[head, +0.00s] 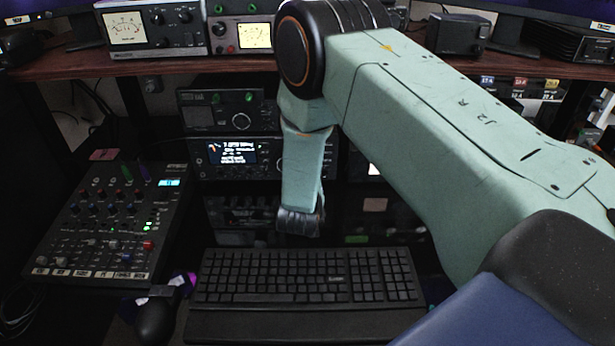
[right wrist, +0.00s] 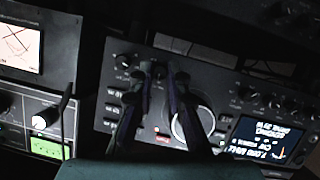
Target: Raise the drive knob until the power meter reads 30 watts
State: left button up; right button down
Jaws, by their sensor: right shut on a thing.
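The black radio with a lit display (head: 232,152) stands under the shelf; its display also shows in the right wrist view (right wrist: 265,140). My right gripper (right wrist: 160,75) is at the radio's front panel, beside the large tuning dial (right wrist: 195,125). Its two dark fingers are closed on a small knob, mostly hidden between the tips; I cannot read its label. My left gripper is not in view.
Two boxes with meters, one white-faced (head: 127,27) and one yellowish (head: 255,35), sit on the wooden shelf. A mixer (head: 110,225) is at the left. A keyboard (head: 305,277) and a mouse (head: 156,318) lie in front of the radio.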

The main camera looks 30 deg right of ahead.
dwell(0.4)
jog(key=c, duration=1.3)
grip_release()
jog(key=shift+d+f, duration=0.1)
jog(key=shift+v, duration=6.05)
